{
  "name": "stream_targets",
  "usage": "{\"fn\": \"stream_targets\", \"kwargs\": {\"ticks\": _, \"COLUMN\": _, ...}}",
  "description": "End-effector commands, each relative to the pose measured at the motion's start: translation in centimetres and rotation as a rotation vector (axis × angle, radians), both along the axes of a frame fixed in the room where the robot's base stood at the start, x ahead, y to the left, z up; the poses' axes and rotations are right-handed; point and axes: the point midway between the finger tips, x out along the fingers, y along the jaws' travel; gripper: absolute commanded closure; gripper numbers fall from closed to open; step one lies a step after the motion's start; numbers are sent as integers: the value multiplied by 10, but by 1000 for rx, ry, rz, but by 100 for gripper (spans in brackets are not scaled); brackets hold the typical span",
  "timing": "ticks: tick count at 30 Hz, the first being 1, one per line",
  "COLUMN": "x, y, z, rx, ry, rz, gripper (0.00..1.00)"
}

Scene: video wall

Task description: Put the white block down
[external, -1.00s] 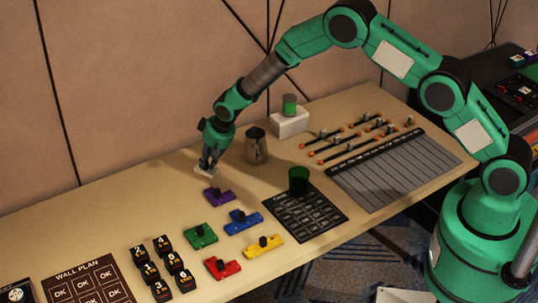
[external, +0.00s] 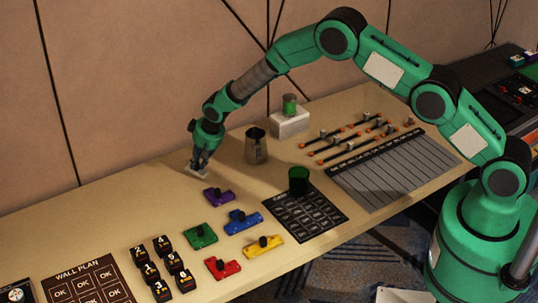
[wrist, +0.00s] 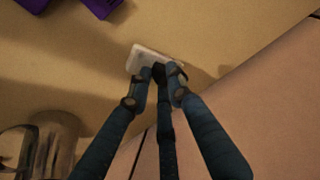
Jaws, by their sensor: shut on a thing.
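The white block (external: 197,173) is a small flat pale piece at the tips of my gripper (external: 200,165), close to the table (external: 120,215). In the wrist view the block (wrist: 148,54) shows beyond the fingertips of my gripper (wrist: 160,76), which are closed together on its near edge. A shadow lies beside it on the table. I cannot tell whether its underside touches the table.
A purple piece (external: 218,196) lies just right and in front of the gripper. A metal pitcher (external: 256,148) stands to the right. Green, blue, red and yellow pieces lie nearer the front. The wall (external: 120,90) rises behind; the table to the left is clear.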

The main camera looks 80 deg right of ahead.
Motion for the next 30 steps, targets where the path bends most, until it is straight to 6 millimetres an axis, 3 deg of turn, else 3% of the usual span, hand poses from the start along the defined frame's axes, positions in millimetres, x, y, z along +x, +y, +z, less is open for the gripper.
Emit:
{"fn": "stream_targets", "kwargs": {"ticks": 6, "x": -1, "y": 0, "z": -20, "rx": 1, "ry": 1, "rz": 0, "gripper": 100}}
{"fn": "stream_targets", "kwargs": {"ticks": 19, "x": 0, "y": 0, "z": -24, "rx": 0, "ry": 0, "rz": 0, "gripper": 100}}
{"fn": "stream_targets", "kwargs": {"ticks": 20, "x": 0, "y": 0, "z": -23, "rx": 1, "ry": 1, "rz": 0, "gripper": 75}}
{"fn": "stream_targets", "kwargs": {"ticks": 22, "x": 0, "y": 0, "z": -23, "rx": 1, "ry": 1, "rz": 0, "gripper": 62}}
{"fn": "stream_targets", "kwargs": {"ticks": 30, "x": -1, "y": 0, "z": -23, "rx": 1, "ry": 1, "rz": 0, "gripper": 62}}
